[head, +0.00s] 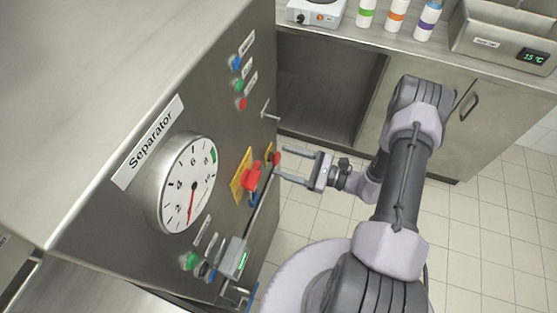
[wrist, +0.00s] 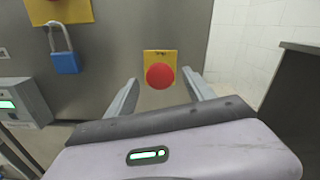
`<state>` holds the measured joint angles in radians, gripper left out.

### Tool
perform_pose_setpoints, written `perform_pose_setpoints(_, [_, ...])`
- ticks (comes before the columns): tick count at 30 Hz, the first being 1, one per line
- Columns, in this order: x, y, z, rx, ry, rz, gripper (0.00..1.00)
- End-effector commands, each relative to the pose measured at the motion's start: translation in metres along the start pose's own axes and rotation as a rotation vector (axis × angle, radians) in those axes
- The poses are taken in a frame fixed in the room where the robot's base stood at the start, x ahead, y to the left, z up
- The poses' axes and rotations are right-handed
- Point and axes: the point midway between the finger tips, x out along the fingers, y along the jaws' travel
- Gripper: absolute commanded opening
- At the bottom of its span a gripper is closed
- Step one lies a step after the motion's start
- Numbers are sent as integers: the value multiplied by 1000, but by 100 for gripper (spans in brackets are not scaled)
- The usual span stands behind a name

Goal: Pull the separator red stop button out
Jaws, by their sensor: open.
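The round red stop button (wrist: 160,76) sits on a small yellow plate (wrist: 153,54) on the separator's front panel. In the head view the red button (head: 276,158) is near the panel's right edge. My gripper (head: 284,161) is open and faces the panel, with its fingers pointing at the button. In the wrist view my gripper (wrist: 162,82) has one finger on each side of the button, with gaps on both sides. I cannot tell whether the fingertips reach level with the button. The separator (head: 115,215) carries a name label and a dial gauge.
A red rotary handle (head: 251,178) on a yellow plate is left of the button, with a blue padlock (wrist: 66,62) below it. A small grey box (head: 233,258) sticks out lower on the panel. A counter with bottles (head: 397,14) stands behind. Tiled floor is open at right.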

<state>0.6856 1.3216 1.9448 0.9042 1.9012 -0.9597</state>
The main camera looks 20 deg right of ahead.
Motion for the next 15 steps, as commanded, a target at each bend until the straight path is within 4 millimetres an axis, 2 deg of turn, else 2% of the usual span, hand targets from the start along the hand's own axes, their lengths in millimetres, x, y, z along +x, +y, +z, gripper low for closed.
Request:
perform_pose_setpoints(3, [16, 0, -1, -1, -1, 4, 62])
perform_pose_setpoints(6, [24, 0, 0, -1, 0, 2, 62])
perform_pose_setpoints(15, [26, 0, 1, 0, 0, 1, 62])
